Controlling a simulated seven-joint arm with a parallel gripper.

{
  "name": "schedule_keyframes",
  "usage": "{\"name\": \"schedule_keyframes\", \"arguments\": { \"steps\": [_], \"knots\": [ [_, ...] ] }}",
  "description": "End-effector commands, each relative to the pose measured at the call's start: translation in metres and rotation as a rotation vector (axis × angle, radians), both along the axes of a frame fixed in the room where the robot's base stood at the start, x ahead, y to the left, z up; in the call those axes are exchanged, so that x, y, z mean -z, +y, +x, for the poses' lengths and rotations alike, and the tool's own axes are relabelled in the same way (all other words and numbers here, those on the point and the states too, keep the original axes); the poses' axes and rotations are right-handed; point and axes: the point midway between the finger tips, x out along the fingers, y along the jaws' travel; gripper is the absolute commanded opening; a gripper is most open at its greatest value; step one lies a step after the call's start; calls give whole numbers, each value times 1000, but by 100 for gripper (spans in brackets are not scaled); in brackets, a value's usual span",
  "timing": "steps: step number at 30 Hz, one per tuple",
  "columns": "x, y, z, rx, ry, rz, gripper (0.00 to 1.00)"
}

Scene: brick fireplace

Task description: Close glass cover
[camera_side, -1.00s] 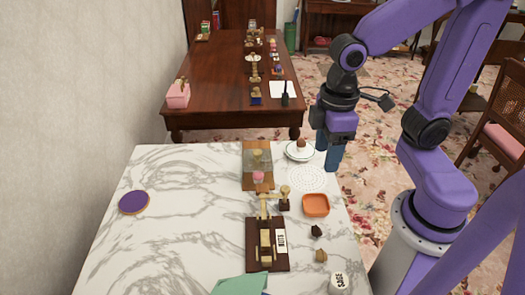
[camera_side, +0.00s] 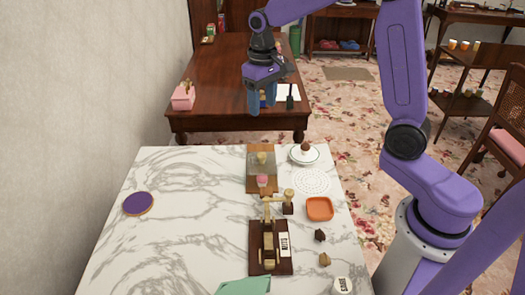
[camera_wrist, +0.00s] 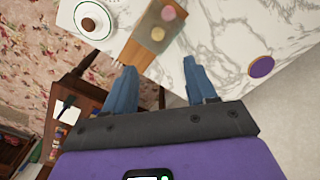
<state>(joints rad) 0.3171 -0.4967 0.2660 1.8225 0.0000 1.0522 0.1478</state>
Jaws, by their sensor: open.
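A wooden board (camera_side: 252,187) stands at the back of the marble table, with a yellowish piece (camera_side: 262,158) and a pink piece (camera_side: 262,180) on it. A greyish see-through area, seemingly the glass cover (camera_side: 253,166), shows around the yellowish piece; its exact angle is hard to tell. My gripper (camera_side: 262,108) is open and empty, hanging in the air beyond the marble table's far edge, apart from the board. In the wrist view the board (camera_wrist: 142,50) lies ahead of my spread fingers (camera_wrist: 161,84), with both pieces visible on it.
A white dish with a brown item (camera_side: 304,153) stands right of the board. A brass device on a dark base (camera_side: 268,240), an orange tray (camera_side: 319,209) and small brown lumps are nearer. A purple disc (camera_side: 138,203) lies left. A wooden table (camera_side: 225,100) stands behind.

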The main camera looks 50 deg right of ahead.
Motion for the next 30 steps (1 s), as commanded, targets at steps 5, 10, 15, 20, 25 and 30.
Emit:
{"name": "schedule_keyframes", "arguments": {
  "steps": [5, 10, 15, 20, 25, 30],
  "knots": [
    [4, -6, 7, 32, 2, 0, 56],
    [21, -7, 7, 33, 5, -1, 56],
    [51, -7, 6, 32, 7, -1, 56],
    [81, -7, 6, 32, 7, -1, 56],
    [114, -7, 6, 32, 8, -1, 56],
    [143, -7, 6, 32, 6, -1, 56]
  ]
}}
